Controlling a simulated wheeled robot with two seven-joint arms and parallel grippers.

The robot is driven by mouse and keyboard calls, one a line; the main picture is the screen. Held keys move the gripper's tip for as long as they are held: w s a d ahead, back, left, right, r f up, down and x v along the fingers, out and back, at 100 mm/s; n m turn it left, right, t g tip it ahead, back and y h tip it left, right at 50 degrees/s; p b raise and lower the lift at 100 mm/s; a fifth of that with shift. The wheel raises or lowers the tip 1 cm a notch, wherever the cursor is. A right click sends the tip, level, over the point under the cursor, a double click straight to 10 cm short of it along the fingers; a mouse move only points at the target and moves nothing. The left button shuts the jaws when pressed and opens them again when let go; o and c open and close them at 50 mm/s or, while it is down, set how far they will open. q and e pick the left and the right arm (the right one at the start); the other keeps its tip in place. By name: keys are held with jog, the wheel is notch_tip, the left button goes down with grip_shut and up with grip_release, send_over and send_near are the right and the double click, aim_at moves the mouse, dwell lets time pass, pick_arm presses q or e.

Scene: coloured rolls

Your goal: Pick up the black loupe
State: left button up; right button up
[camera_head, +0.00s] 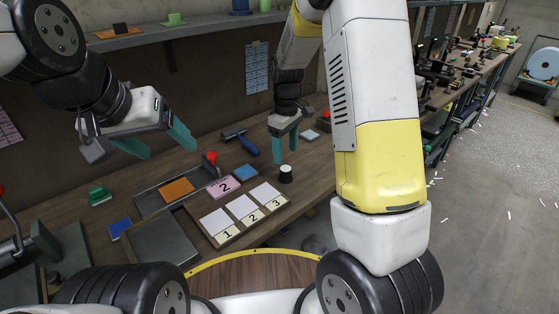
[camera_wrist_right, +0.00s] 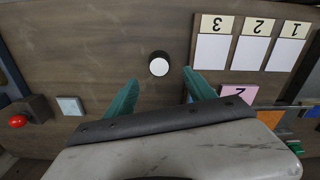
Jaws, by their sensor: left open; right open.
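The black loupe (camera_head: 286,175) is a small dark cylinder with a white top, standing upright on the wooden workbench. In the right wrist view the loupe (camera_wrist_right: 159,65) shows from above, just beyond the fingertips and roughly centred between them. My right gripper (camera_head: 286,155) is open and empty, with its green fingers just above the loupe; in the wrist view its fingertips (camera_wrist_right: 160,76) spread to either side, not visibly touching it. My left gripper (camera_head: 166,149) is open and empty, raised over the left part of the bench.
A board with white cards numbered 1, 2 and 3 (camera_head: 236,232) lies left of the loupe. A pink card 2 (camera_head: 223,187), a blue square (camera_head: 246,173) and a tray with an orange square (camera_head: 176,190) are nearby. A blue-handled hammer (camera_head: 242,140) lies behind.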

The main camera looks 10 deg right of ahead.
aim_at(287, 169)
jog(key=f, duration=0.8)
jog(key=shift+s+d, duration=0.1)
jog(key=shift+d, duration=0.1)
jog(key=shift+c, duration=0.2)
grip_shut()
